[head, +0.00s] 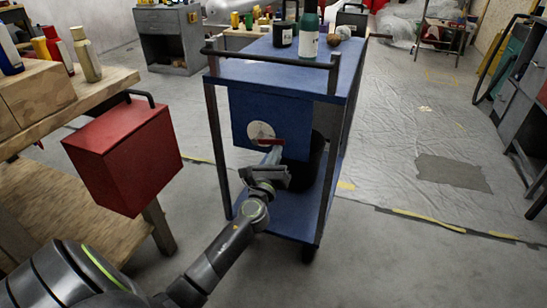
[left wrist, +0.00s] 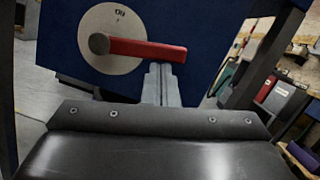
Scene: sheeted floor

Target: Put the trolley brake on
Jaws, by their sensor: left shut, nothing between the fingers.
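The blue trolley (head: 285,63) stands in the middle of the head view. Its front panel (head: 242,110) carries a pale round disc (head: 257,128) with a red brake lever (head: 270,142). In the left wrist view the red lever (left wrist: 148,50) lies nearly level, pointing right from a grey pivot (left wrist: 99,43) on the disc (left wrist: 112,22). Small lettering at the disc's top is hard to read. My left gripper (head: 273,154) is shut and empty. Its fingertips (left wrist: 161,68) are right under the lever's outer part; I cannot tell if they touch it. My right gripper is not in view.
Bottles and cans, including a green bottle (head: 309,38), stand on the trolley's top. A dark bucket (head: 303,165) is behind my gripper on the lower shelf. A red box (head: 125,155) hangs beside the wooden bench (head: 117,78) at left. The floor at right is open.

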